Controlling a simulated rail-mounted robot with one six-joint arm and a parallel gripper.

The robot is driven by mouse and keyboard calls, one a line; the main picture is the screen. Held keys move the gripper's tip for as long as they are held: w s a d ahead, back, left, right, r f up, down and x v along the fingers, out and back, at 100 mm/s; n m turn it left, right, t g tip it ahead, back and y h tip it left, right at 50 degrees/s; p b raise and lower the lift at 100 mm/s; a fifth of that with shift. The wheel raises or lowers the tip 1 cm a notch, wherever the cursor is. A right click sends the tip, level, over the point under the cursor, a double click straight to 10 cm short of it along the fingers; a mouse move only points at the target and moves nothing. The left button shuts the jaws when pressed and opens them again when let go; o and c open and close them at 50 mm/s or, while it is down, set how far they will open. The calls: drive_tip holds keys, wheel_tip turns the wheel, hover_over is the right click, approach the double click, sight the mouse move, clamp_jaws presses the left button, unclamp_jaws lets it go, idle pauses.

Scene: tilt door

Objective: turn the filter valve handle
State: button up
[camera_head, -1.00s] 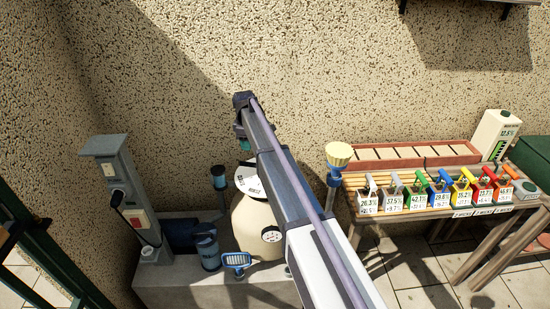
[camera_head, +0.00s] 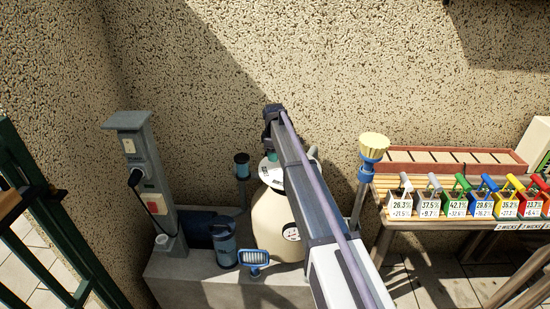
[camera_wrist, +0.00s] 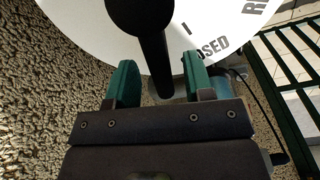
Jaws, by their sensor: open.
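The filter (camera_head: 285,228) is a beige tank with a white round dial (camera_head: 270,173) on top, partly hidden by my arm in the head view. In the wrist view the dial (camera_wrist: 90,22) fills the top, with "I" and part of the word "CLOSED" readable. The black valve handle (camera_wrist: 153,55) runs down from a round hub over the dial. My gripper (camera_wrist: 158,68) is open, its two green fingers either side of the handle's bar, with gaps visible. In the head view my gripper (camera_head: 272,152) is just above the dial; the handle cannot be made out there.
A grey power post (camera_head: 146,180) stands left of the filter, with a blue-grey pump (camera_head: 222,245) and blue brush (camera_head: 256,260) between. A yellow-topped blue post (camera_head: 372,150) and a table with coloured tool boxes (camera_head: 458,200) are right. The rough wall is close behind.

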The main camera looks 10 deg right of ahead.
drive_tip(key=shift+c, duration=0.3)
clamp_jaws()
